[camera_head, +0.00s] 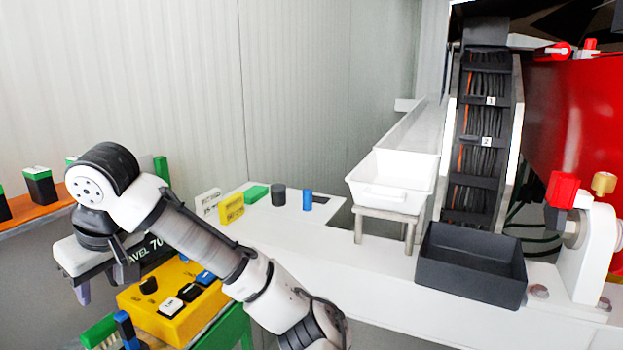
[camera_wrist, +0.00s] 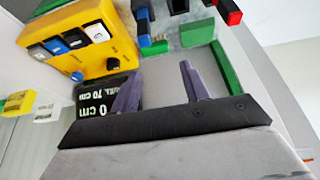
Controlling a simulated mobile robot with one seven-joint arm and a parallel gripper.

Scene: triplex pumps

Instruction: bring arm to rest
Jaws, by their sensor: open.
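My arm (camera_head: 205,240) reaches from the bottom middle up to the left in the head view, bent at the wrist. My gripper (camera_wrist: 160,84) is open, its two purple fingers apart with nothing between them in the wrist view. In the head view my gripper (camera_head: 95,284) points down, left of the yellow control box (camera_head: 165,305). The box also shows in the wrist view (camera_wrist: 75,55), with white, blue and black switches on top. A black label reading "70 cm" (camera_wrist: 98,97) lies beyond the left finger, partly hidden by it.
An orange shelf (camera_head: 48,213) with black-and-green blocks is at the left. A white bench holds yellow (camera_head: 231,207) and green (camera_head: 257,192) blocks, dark (camera_head: 278,195) and blue (camera_head: 307,199) cylinders. A white bin (camera_head: 392,178) and black tray (camera_head: 470,265) stand right, beside a red machine (camera_head: 580,125).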

